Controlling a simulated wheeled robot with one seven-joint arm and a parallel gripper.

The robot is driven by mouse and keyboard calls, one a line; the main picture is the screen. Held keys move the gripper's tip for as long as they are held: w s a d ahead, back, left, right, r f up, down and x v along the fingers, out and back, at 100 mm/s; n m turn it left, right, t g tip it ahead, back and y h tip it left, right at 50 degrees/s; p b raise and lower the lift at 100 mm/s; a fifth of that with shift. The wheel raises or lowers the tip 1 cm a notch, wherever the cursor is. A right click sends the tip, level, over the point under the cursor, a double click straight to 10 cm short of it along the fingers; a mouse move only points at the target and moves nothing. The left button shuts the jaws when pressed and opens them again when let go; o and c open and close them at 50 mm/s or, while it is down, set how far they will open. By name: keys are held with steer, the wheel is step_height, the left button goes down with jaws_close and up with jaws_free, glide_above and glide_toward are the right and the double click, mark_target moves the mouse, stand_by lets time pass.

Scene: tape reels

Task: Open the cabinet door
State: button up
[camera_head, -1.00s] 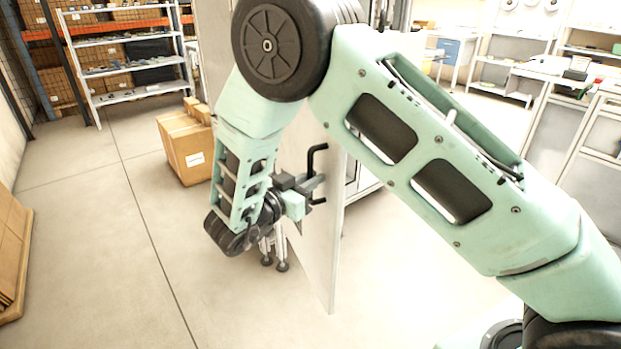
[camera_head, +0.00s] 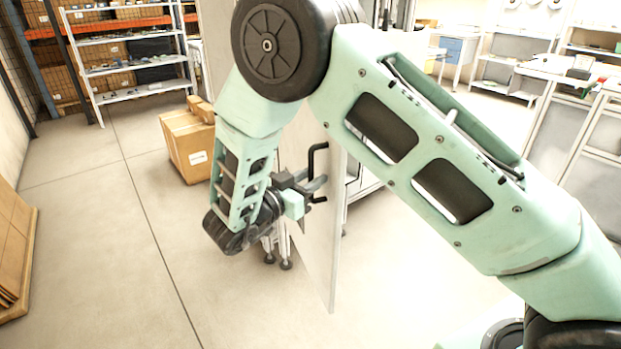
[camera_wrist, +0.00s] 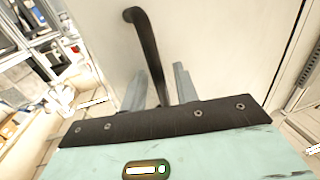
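The grey-white cabinet door (camera_head: 322,245) stands swung out from the cabinet in the head view, seen at a steep angle. Its black bar handle (camera_head: 314,158) sticks out near my gripper (camera_head: 316,185). In the wrist view, the handle (camera_wrist: 146,45) runs down between the two grey fingers of my gripper (camera_wrist: 160,85). The fingers are apart, one on each side of the handle, with gaps showing beside it. The handle's lower end is hidden behind the gripper body. My arm covers much of the cabinet in the head view.
A cardboard box (camera_head: 188,145) stands on the floor left of the door. A shelf rack (camera_head: 125,43) is at the back left, and brown boards (camera_head: 15,245) lie at the left edge. Workbenches (camera_head: 540,70) stand at the right.

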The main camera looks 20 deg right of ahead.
steer(key=b+v, duration=0.1)
steer(key=v, duration=1.6)
steer(key=shift+w+a, duration=0.1)
steer(key=shift+w, duration=0.05)
steer(key=w+a+r+n+t+y+p, duration=0.3)
steer(key=w+a+r+n+t+y, duration=0.25)
steer(key=w+y, duration=0.4)
steer(key=s+a+r+n+g+y+p, duration=0.25)
steer(key=s+a+r+n+y, duration=0.4)
steer(key=s+y, duration=0.4)
steer(key=s+d+n+g+y+p, duration=0.1)
steer(key=s+d+n+g, duration=0.15)
steer(key=s, duration=0.35)
steer(key=s+d+n+g+y+p, duration=0.1)
steer(key=s+n+g, duration=0.2)
steer(key=s+g, duration=0.15)
steer(key=s+d+n+g+h+p, duration=0.1)
steer(key=s+d+n+g+h, duration=0.2)
steer(key=s+d, duration=0.9)
steer(key=shift+d+f+h, duration=0.25)
steer(key=shift+d+h, duration=0.6)
steer(key=shift+h, duration=0.15)
